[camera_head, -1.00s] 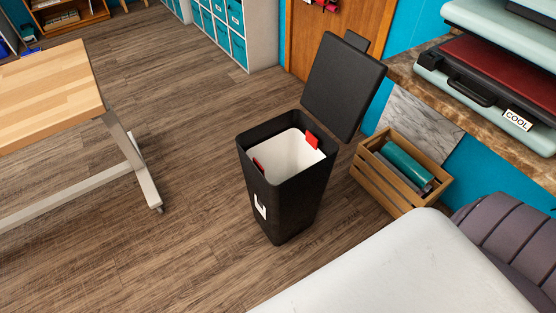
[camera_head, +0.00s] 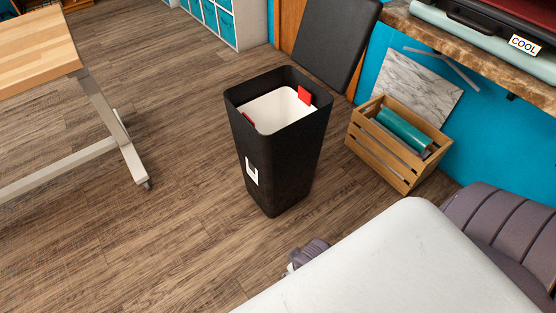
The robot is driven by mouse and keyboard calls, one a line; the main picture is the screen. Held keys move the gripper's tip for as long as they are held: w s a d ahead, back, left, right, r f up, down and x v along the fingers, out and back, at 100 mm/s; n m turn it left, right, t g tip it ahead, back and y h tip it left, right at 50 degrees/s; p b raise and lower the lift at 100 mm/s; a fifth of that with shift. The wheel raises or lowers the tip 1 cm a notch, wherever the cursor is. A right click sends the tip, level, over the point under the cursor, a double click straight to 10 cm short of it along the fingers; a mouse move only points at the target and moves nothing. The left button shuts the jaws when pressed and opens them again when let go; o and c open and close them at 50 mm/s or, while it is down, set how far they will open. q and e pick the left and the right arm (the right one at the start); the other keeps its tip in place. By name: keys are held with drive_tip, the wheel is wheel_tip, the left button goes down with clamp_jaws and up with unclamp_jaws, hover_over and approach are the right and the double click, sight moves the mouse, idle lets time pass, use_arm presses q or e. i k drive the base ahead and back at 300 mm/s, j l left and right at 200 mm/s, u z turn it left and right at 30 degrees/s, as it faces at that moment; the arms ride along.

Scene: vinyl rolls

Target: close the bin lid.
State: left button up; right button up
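A tall black bin (camera_head: 277,160) stands upright on the wooden floor near the middle of the head view. Its top is open and shows a white liner (camera_head: 275,110) with red clips on the rim. No gripper fingers can be made out. A small grey-purple piece of my own arm (camera_head: 308,252) shows at the edge of my white body, low in the middle, and a larger grey-purple part of me is at right.
A wooden crate (camera_head: 382,165) with a teal roll (camera_head: 402,130) stands right of the bin, by a marble panel (camera_head: 415,83). A wood-edged shelf (camera_head: 480,50) holds record cases above. A wooden table (camera_head: 38,50) is at left. Floor between table and bin is clear.

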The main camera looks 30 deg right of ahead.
sight(332, 37)
drive_tip(key=i+l+z, duration=0.2)
drive_tip(key=z, duration=0.25)
drive_tip(key=i+l+z, duration=0.25)
drive_tip(key=z, duration=0.2)
drive_tip(key=i+l+z, duration=0.1)
drive_tip(key=i+z, duration=0.15)
drive_tip(key=z, duration=0.2)
drive_tip(key=u, duration=0.4)
